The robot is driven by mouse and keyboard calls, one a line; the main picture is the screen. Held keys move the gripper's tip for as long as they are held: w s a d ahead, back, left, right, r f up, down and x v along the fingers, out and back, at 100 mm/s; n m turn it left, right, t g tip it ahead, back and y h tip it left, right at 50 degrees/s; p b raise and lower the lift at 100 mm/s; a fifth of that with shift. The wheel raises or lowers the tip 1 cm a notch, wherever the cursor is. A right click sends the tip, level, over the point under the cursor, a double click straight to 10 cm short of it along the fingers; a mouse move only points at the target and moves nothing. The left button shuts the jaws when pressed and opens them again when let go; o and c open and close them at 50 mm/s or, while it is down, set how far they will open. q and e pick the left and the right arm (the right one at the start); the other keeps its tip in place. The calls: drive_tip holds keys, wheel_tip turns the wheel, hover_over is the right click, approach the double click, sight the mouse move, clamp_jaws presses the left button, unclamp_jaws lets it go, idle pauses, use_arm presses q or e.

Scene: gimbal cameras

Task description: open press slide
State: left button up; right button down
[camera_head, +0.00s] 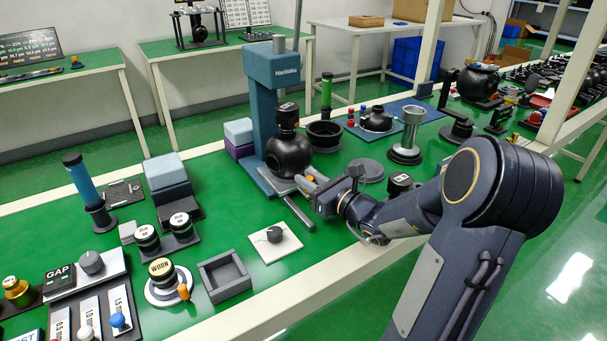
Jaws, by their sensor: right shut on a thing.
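The blue press (272,75) stands on the green bench near the middle, its head and column upright. A round black ball-shaped part (288,153) sits at the foot of the press on a grey slide plate (280,184). A dark rail (298,213) sticks out from the press base toward the front. My right gripper (308,184) is at the front right edge of the slide, shut on what looks like the slide's handle. My left gripper is out of view.
A white plate with a black knob (275,236) and an open grey box (225,274) lie in front left of the press. Black rings (325,134) and a metal cylinder on a base (409,135) stand behind my arm. White frame bars border the bench.

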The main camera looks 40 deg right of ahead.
drive_tip(key=s, duration=0.7)
drive_tip(key=s+a, duration=0.1)
drive_tip(key=s, duration=0.3)
drive_tip(key=shift+p, duration=0.3)
drive_tip(key=shift+s+a, duration=0.15)
drive_tip(key=shift+s, duration=0.05)
drive_tip(key=shift+f, duration=0.1)
drive_tip(key=c, duration=1.7)
unclamp_jaws()
drive_tip(key=shift+c, duration=0.2)
drive_tip(key=o, duration=0.4)
drive_tip(key=shift+s, duration=0.15)
drive_tip(key=s, duration=0.7)
drive_tip(key=shift+s+d, duration=0.35)
drive_tip(key=shift+s, duration=0.05)
